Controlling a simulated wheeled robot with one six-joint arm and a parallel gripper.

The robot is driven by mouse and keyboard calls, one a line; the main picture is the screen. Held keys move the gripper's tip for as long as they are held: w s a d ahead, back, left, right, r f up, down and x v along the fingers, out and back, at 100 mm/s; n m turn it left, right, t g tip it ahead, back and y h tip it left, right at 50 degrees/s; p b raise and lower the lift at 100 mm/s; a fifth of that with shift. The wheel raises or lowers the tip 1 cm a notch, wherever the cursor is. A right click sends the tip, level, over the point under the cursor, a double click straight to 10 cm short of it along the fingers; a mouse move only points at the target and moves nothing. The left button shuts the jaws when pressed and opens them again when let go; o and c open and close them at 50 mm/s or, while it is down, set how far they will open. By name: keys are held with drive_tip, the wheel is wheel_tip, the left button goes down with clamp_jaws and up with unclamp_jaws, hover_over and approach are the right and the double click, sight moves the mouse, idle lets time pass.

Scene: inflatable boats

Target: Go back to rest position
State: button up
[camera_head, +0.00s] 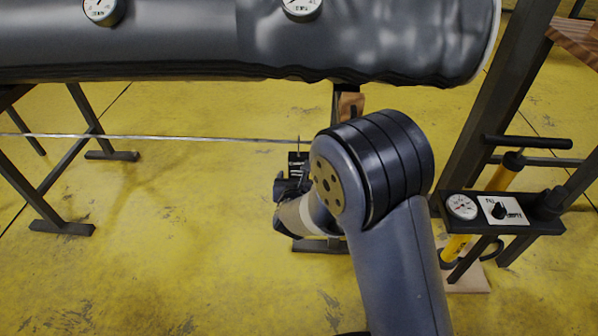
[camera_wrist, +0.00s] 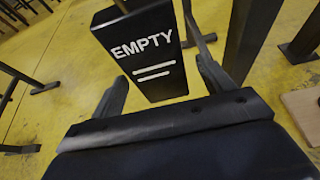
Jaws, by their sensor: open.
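My gripper (camera_head: 291,186) is at the far end of my bent arm, low in front of the grey boat tube. In the wrist view my gripper (camera_wrist: 160,58) is open, with one finger on each side of a black tag (camera_wrist: 145,70) marked "EMPTY" in white. The tag also shows in the head view (camera_head: 297,160), just above my gripper. I cannot tell whether either finger touches it. My arm hides part of the area behind the gripper.
The grey boat tube (camera_head: 370,40) carries two white gauges and crosses the top. A thin line (camera_head: 150,136) runs left from the tag. A black trestle (camera_head: 70,170) stands left. A dark stand with a gauge panel (camera_head: 505,211) and yellow pump (camera_head: 505,172) stands right. Yellow floor is clear at lower left.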

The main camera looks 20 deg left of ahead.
drive_tip(key=p+v, duration=0.1)
drive_tip(key=v, duration=0.6)
drive_tip(key=shift+s, duration=0.15)
drive_tip(key=b+x, duration=0.2)
drive_tip(key=x, duration=0.9)
drive_tip(key=shift+d, duration=0.15)
wheel_tip(320, 180, up, 2)
drive_tip(key=shift+s+r+p, duration=0.1)
drive_tip(key=shift+p, duration=1.15)
drive_tip(key=shift+s+f+b, duration=0.2)
drive_tip(key=shift+b, duration=0.15)
drive_tip(key=shift+s, duration=0.15)
